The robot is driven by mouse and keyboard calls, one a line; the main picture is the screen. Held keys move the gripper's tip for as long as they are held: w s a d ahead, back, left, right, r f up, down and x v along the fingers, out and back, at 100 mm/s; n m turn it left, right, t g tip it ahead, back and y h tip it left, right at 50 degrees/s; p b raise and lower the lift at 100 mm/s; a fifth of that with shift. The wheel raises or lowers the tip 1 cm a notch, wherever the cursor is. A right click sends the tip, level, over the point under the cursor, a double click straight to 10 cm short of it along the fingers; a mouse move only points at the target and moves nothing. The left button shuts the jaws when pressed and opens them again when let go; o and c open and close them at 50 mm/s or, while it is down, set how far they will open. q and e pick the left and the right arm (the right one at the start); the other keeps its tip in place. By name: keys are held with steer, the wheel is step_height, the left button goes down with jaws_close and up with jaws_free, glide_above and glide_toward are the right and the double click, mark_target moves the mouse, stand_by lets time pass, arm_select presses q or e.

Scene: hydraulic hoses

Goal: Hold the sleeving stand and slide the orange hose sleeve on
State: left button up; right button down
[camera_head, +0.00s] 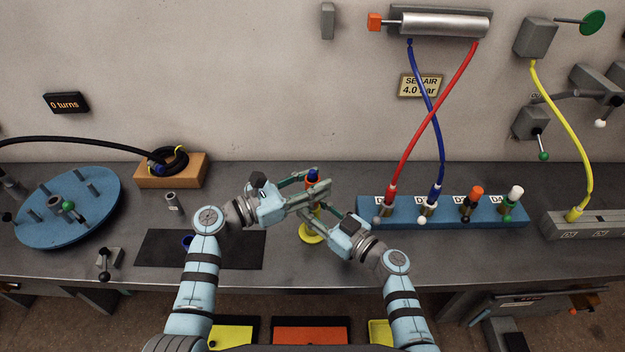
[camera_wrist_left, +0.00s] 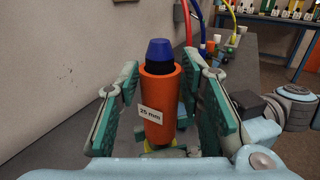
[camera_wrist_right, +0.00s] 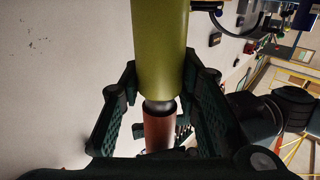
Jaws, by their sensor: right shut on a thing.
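The orange sleeve (camera_wrist_left: 161,88), labelled 25 mm, stands upright around the dark core of the sleeving stand. The stand's blue tip (camera_wrist_left: 160,52) sticks out above it and also shows in the head view (camera_head: 313,173). My left gripper (camera_wrist_left: 165,105) is open, with a finger on each side of the sleeve and gaps visible. My right gripper (camera_wrist_right: 162,115) is shut on the stand; its yellow body (camera_wrist_right: 160,45) fills the right wrist view. There, a short dark stretch separates the yellow body from the orange sleeve (camera_wrist_right: 158,133). The stand's yellow base (camera_head: 312,234) rests on the bench.
A blue block (camera_head: 400,210) with coloured hose ports stands to the right. A dark mat (camera_head: 160,250) lies on the left, near a blue round plate (camera_head: 85,225). A wooden block (camera_head: 195,170) carries a black hose coil. My arms nearly meet over the stand.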

arm_select(q)
steer(key=shift+o, duration=0.4)
steer(key=v, duration=1.2)
arm_select(e)
steer(key=c, duration=1.1)
jaws_free()
